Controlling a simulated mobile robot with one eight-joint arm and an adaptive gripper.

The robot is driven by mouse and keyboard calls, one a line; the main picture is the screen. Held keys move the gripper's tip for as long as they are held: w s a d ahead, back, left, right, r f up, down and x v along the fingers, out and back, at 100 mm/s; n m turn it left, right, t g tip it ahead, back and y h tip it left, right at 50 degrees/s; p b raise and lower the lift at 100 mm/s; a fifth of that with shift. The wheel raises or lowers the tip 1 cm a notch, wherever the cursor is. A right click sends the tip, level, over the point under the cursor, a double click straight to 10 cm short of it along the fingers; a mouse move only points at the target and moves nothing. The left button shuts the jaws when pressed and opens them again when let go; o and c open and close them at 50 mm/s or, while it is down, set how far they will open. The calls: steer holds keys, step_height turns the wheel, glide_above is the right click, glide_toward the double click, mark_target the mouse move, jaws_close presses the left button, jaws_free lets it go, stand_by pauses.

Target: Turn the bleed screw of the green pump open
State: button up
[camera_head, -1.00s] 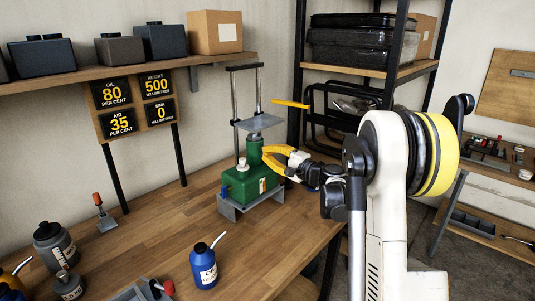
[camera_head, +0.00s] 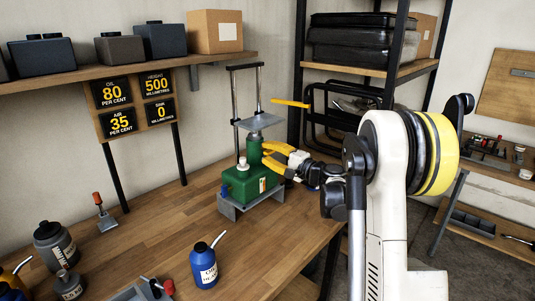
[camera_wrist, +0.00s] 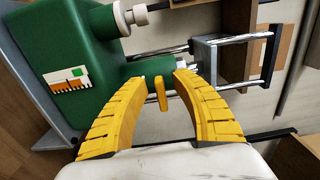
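The green pump (camera_head: 250,185) stands on a grey base on the wooden bench, below a grey lift frame. It has a white cap (camera_head: 242,163) on top and a small blue part (camera_head: 225,190) at its left end. I cannot tell for sure which part is the bleed screw. My gripper (camera_head: 264,152) is at the right of the pump's upright green cylinder. In the wrist view my gripper's yellow fingers (camera_wrist: 160,73) are apart, their tips close to the green cylinder (camera_wrist: 150,67). A yellow bar (camera_wrist: 160,93) shows between them; contact is unclear.
A yellow bar (camera_head: 290,103) sticks out above my gripper. A blue bottle (camera_head: 204,266) and a dark grey bottle (camera_head: 55,245) stand at the front. Black signs (camera_head: 118,122) read oil 80, air 35, height 500, sink 0. The bench left of the pump is mostly clear.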

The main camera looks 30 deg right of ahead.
steer(key=shift+s, duration=0.1)
steer(key=v, duration=1.1)
steer(key=shift+s+d, duration=0.15)
steer(key=shift+s, duration=0.25)
